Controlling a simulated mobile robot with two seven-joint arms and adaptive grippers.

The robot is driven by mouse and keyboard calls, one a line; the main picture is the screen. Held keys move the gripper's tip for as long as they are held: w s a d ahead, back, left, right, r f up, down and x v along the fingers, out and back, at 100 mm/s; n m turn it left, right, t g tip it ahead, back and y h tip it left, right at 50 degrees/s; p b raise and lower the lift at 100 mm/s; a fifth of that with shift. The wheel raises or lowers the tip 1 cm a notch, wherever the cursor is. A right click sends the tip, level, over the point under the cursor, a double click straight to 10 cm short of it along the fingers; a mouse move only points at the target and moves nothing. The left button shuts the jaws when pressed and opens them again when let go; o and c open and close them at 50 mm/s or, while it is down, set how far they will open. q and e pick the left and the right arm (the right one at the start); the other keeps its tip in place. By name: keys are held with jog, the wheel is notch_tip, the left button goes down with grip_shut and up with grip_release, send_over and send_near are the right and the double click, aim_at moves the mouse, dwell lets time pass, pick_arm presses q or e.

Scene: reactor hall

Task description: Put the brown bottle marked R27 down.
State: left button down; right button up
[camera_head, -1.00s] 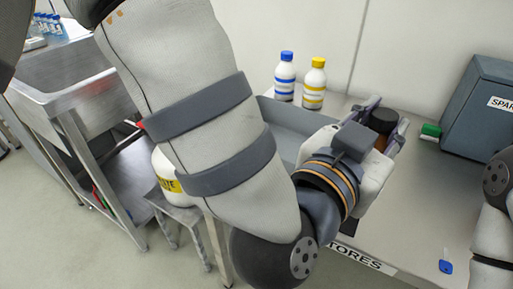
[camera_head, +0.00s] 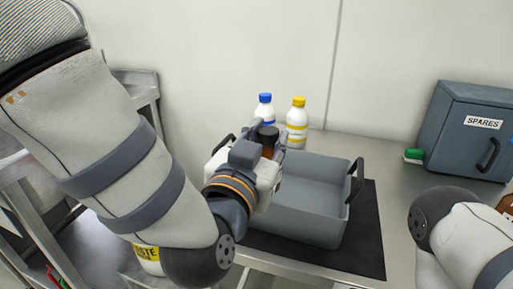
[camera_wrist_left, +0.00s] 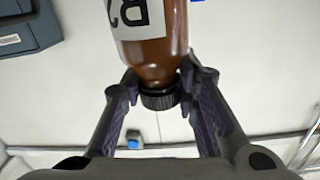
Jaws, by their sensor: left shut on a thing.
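The brown bottle (camera_wrist_left: 152,45) has a black cap and a white label; part of its mark, "R2", shows upside down in the left wrist view. My left gripper (camera_wrist_left: 163,78) is shut on it near the cap.
The grey tray (camera_head: 320,222) with dark handles looks empty and sits on a black mat (camera_head: 368,235). A blue-capped bottle (camera_head: 265,106) and yellow-capped bottle (camera_head: 297,122) stand behind. A SPARES cabinet (camera_head: 455,135) and a green item (camera_head: 413,155) are at right. Bench between is clear.

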pick_arm(q)
jog(key=w+a+f+b, duration=0.2)
jog(key=w+f, duration=0.2)
jog(key=f, duration=0.4)
jog(key=shift+w+f, duration=0.15)
jog(key=shift+f, duration=0.15)
pick_arm(e)
jog(key=s+f+g, duration=0.1)
jog(key=s+f, duration=0.1)
jog(key=shift+s+f, duration=0.25)
jog(key=shift+f, duration=0.1)
pick_arm(q)
jog(key=shift+f, duration=0.15)
jog(key=c, duration=1.2)
grip_release()
jog(key=shift+c, duration=0.2)
